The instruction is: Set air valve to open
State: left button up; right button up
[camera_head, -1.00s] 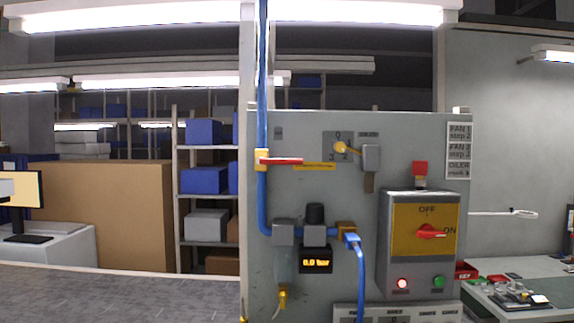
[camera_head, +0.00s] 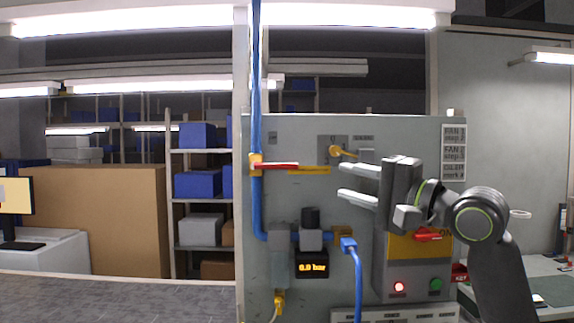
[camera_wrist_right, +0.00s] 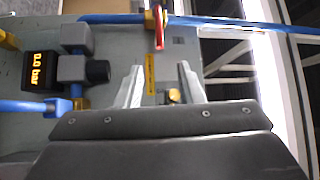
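The air valve's red handle (camera_head: 275,166) sticks out level to the right from its yellow body (camera_head: 256,164) on the vertical blue pipe (camera_head: 257,110). A yellow strip (camera_head: 309,170) lies on the panel just right of the handle. My right gripper (camera_head: 341,182) is open and empty, to the right of the handle, fingers pointing left. In the right wrist view, the red handle (camera_wrist_right: 159,28) is ahead of and between the open fingers (camera_wrist_right: 160,76), apart from them. The gauge (camera_head: 312,264) below reads 0.0 bar. My left gripper is not in view.
The grey panel (camera_head: 350,290) carries a regulator with a black knob (camera_head: 310,217), a blue hose (camera_head: 358,280), a yellow selector lever (camera_head: 340,151) and a switch box with a red rotary handle (camera_head: 428,236). A red lamp (camera_head: 399,286) is lit. Shelves (camera_head: 200,150) stand behind left.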

aim_at(289, 167)
jog(key=p+x, duration=0.5)
jog(key=x, duration=0.9)
jog(key=shift+w+a+r+p, duration=0.15)
jog(key=shift+a+p, duration=0.05)
jog(key=shift+p, duration=0.2)
jog(key=shift+p+x, duration=0.3)
jog(key=shift+x, duration=0.55)
jog(key=shift+w, duration=0.1)
jog(key=shift+c, duration=0.4)
grip_shut()
